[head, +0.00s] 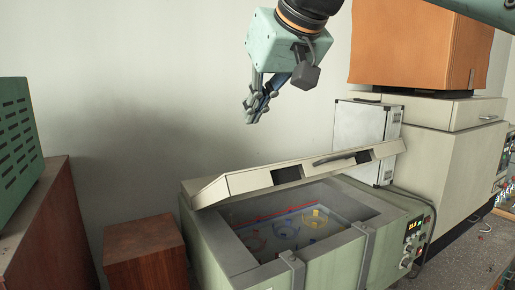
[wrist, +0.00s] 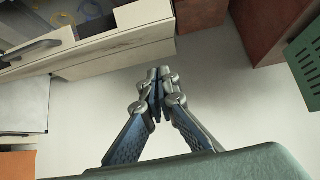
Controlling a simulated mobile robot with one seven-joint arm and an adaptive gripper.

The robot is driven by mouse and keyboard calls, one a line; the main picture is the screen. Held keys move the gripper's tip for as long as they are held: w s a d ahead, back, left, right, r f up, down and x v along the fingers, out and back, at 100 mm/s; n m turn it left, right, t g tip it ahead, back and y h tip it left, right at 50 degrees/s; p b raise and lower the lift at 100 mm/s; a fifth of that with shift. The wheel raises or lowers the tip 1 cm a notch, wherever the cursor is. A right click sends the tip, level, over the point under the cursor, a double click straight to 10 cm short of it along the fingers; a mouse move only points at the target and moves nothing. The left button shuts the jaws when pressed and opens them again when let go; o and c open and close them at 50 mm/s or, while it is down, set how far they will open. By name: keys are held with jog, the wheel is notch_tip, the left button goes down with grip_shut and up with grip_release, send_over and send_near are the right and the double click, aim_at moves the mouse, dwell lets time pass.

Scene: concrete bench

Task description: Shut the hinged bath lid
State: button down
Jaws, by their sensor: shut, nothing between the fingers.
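The bath (head: 225,250) is a pale green box with a grey rim and an open well, in the lower middle of the head view. Coloured rings and a yellow piece show inside it. Its hinged lid (head: 235,186) is cream, with a dark handle and dark window openings, and stands partly raised over the back of the bath. In the wrist view the lid (wrist: 125,45) crosses the upper left. My gripper (head: 250,121) is shut and empty, above the lid and apart from it. In the wrist view its fingertips (wrist: 159,72) meet just beyond the lid's edge.
A white case (head: 358,130) and a cream cabinet (head: 445,150) with an orange box (head: 415,45) on top stand at the right. A brown block (head: 145,252) and a green vented unit (head: 17,150) stand at the left. A pale wall is behind.

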jog(key=a, duration=0.1)
send_over(237, 175)
jog(key=w+a, duration=0.1)
jog(key=w, duration=0.1)
jog(key=f, duration=0.7)
jog(key=shift+a+f+p, duration=0.1)
jog(key=shift+a+p, duration=0.1)
jog(key=shift+p, duration=0.1)
jog(key=shift+s+d+f, duration=0.3)
jog(key=shift+s+f, duration=0.15)
jog(key=shift+f, duration=0.05)
jog(key=shift+s+d+f, duration=0.25)
jog(key=shift+s+f, duration=0.15)
jog(key=shift+f, duration=0.1)
jog(key=shift+s+d+f, duration=0.1)
jog(key=shift+f, duration=0.4)
